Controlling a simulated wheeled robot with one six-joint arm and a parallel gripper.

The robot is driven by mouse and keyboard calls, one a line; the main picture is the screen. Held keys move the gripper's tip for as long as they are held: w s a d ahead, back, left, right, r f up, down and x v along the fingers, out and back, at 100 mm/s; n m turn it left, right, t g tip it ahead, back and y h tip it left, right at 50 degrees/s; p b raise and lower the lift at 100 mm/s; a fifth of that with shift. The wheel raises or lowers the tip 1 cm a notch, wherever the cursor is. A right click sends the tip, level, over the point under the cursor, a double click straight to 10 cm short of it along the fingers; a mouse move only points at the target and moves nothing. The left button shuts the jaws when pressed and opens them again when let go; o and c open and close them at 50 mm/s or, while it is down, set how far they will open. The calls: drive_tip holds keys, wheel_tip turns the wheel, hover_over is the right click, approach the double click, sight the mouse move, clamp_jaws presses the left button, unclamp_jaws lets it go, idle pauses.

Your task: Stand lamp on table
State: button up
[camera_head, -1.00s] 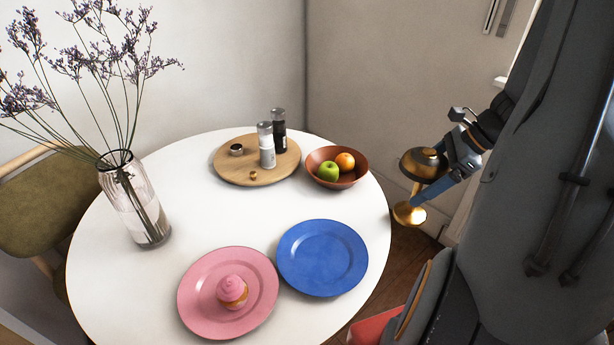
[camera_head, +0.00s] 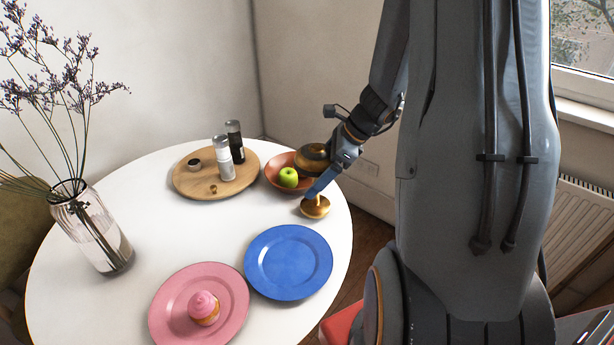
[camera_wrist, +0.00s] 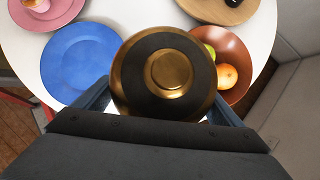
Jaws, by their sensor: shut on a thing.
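The lamp is gold, with a dark-banded dome shade (camera_head: 313,157) and a round base (camera_head: 316,209). It is upright, over the right edge of the white round table (camera_head: 215,235), between the fruit bowl and the blue plate. I cannot tell whether its base touches the tabletop. My gripper (camera_head: 314,190) is shut on the lamp below its shade, reaching in from the right. In the wrist view the lamp's shade (camera_wrist: 165,75) is seen from above between my blue fingers, hiding the stem and base.
A brown bowl (camera_head: 274,178) with a green apple (camera_head: 288,177) is close behind the lamp. A blue plate (camera_head: 288,262) is in front of it. A pink plate (camera_head: 165,300) with a cupcake, a wooden board (camera_head: 190,185) with shakers and a glass vase (camera_head: 90,235) stand farther left.

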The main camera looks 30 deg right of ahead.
drive_tip(key=shift+w+a+f+p, duration=0.2)
drive_tip(key=shift+w+a+f, duration=0.2)
drive_tip(key=shift+a, duration=0.15)
drive_tip(key=shift+w+a+f+p, duration=0.15)
drive_tip(key=shift+w+a+f, duration=0.2)
drive_tip(key=shift+a, duration=0.15)
drive_tip(key=o, duration=1.9)
drive_tip(key=shift+f, duration=0.1)
drive_tip(key=shift+c, duration=0.2)
drive_tip(key=b+v, duration=0.1)
drive_tip(key=v, duration=1.1)
drive_tip(key=shift+s, duration=0.1)
